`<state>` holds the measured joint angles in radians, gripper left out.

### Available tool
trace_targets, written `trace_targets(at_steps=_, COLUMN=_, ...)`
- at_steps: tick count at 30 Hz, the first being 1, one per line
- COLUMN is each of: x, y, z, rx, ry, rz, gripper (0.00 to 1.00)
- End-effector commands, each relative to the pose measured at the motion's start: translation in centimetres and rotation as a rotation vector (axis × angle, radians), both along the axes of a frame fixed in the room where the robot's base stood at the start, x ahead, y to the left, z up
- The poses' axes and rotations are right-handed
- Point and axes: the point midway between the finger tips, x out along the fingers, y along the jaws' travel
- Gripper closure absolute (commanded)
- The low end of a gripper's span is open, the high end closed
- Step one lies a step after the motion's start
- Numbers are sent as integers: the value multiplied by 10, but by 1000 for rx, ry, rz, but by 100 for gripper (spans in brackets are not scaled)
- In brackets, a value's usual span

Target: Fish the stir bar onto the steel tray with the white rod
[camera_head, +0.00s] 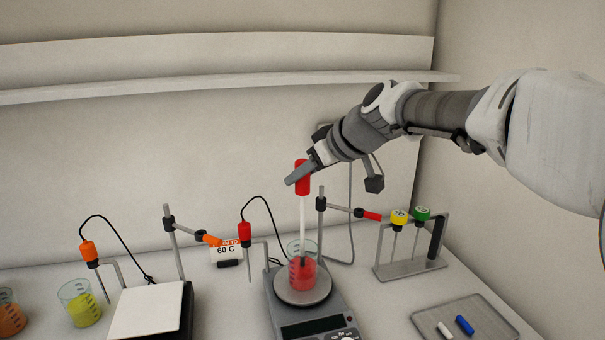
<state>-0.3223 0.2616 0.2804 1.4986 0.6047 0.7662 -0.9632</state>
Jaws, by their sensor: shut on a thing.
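My gripper (301,174) is shut on the red handle (302,166) of the white rod (303,215). The rod hangs about upright, its lower end down inside a glass beaker (293,249) of red liquid. A dark piece shows at the rod's lower end near the liquid surface; I cannot tell whether it is the rod's tip or something on it. No stir bar can be made out in the red liquid. The steel tray (480,309) is at the lower right, with a small white bar (444,330) and a small blue bar (464,324) lying on it.
The beaker stands on a hotplate (318,315) with a clamp stand (321,225) close behind. A rack (410,266) with yellow- and green-topped tools stands right. At left are a white-topped plate (147,312), a probe (89,252) and a yellow beaker (80,305).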

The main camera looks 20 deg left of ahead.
Motion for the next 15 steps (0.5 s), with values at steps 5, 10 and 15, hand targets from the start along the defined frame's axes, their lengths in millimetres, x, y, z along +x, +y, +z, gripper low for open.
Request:
trace_targets(at_steps=5, x=0, y=0, z=2, rx=1, ry=0, rz=0, gripper=100)
trace_targets(at_steps=10, x=0, y=0, z=7, rx=0, ry=-2, rz=0, gripper=100)
trace_targets(at_steps=15, x=0, y=0, z=12, rx=0, ry=-2, rz=-1, gripper=100)
